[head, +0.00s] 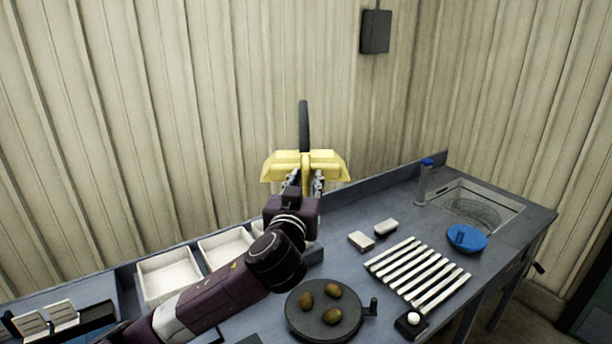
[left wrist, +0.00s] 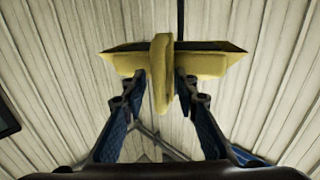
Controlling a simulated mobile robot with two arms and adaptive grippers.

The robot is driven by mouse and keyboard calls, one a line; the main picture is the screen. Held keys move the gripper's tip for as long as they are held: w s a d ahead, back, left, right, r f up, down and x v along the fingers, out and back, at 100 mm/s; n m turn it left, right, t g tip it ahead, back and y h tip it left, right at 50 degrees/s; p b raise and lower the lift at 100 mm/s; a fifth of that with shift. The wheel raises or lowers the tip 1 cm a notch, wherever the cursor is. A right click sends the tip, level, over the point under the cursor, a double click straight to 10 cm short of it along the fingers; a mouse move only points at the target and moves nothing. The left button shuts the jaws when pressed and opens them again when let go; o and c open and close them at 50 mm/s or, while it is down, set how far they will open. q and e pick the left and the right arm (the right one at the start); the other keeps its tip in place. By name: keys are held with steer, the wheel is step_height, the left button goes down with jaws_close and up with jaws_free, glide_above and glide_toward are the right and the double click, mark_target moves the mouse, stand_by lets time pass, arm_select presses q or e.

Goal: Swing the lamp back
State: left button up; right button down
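The lamp has a yellow shade (head: 328,158) on a dark upright arm (head: 303,125), above the back of the bench. In the left wrist view the shade (left wrist: 208,64) spreads across the top, with a yellow grip (left wrist: 162,85) hanging from its middle. My left gripper (head: 304,177) is raised just under the shade. In the left wrist view its two fingertips (left wrist: 160,84) stand on either side of the grip, apart, with narrow gaps showing. Whether they touch it is hard to tell. My right gripper is not in view.
On the bench (head: 345,210) are white trays (head: 168,275), a dark turntable (head: 324,328) with potatoes, a slatted rack (head: 417,272), two small blocks, a blue disc (head: 467,238) and a sink basin (head: 476,205). A ribbed wall stands behind the lamp.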

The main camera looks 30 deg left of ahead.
arm_select(q)
steer(key=shift+s+d, duration=0.1)
steer(key=shift+c, duration=0.6)
jaws_close()
